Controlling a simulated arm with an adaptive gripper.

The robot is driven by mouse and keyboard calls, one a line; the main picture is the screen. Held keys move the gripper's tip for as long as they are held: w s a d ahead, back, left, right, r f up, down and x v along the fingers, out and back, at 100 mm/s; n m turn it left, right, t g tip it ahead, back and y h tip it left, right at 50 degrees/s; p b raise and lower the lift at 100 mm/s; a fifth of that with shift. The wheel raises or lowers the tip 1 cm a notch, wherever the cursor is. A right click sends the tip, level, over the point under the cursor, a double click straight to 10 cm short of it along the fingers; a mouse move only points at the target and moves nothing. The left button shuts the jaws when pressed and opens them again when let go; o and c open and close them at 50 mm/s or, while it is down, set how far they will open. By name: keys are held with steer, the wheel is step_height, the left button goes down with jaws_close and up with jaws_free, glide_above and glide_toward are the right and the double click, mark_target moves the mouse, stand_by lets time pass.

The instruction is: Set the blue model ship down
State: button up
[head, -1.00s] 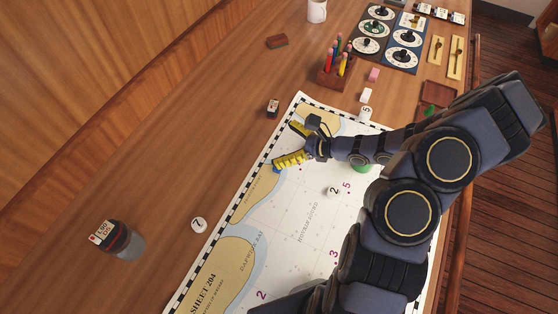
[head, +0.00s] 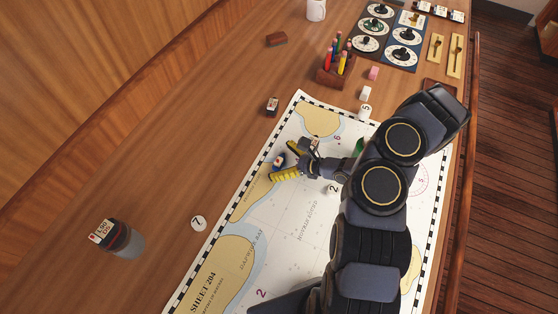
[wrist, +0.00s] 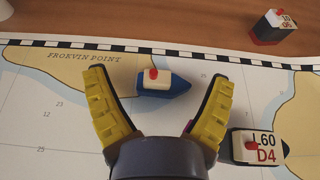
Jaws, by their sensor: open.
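The blue model ship (head: 279,161) sits upright on the paper chart (head: 277,221), near the chart's left checkered border. In the wrist view the ship (wrist: 176,88) has a blue hull, a cream deckhouse and a red funnel. My gripper (head: 288,160) is open around it. The two yellow fingers (wrist: 157,88) stand to either side of the ship, with a visible gap on each side. A dark model ship marked L60 D4 (wrist: 258,147) lies just outside the right finger in the wrist view.
A pencil holder (head: 334,73) stands behind the chart. The chart's lower left is clear.

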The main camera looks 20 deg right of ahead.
steer(key=shift+x, duration=1.35)
steer(key=shift+d, duration=0.1)
jaws_close()
steer(key=shift+r, duration=0.1)
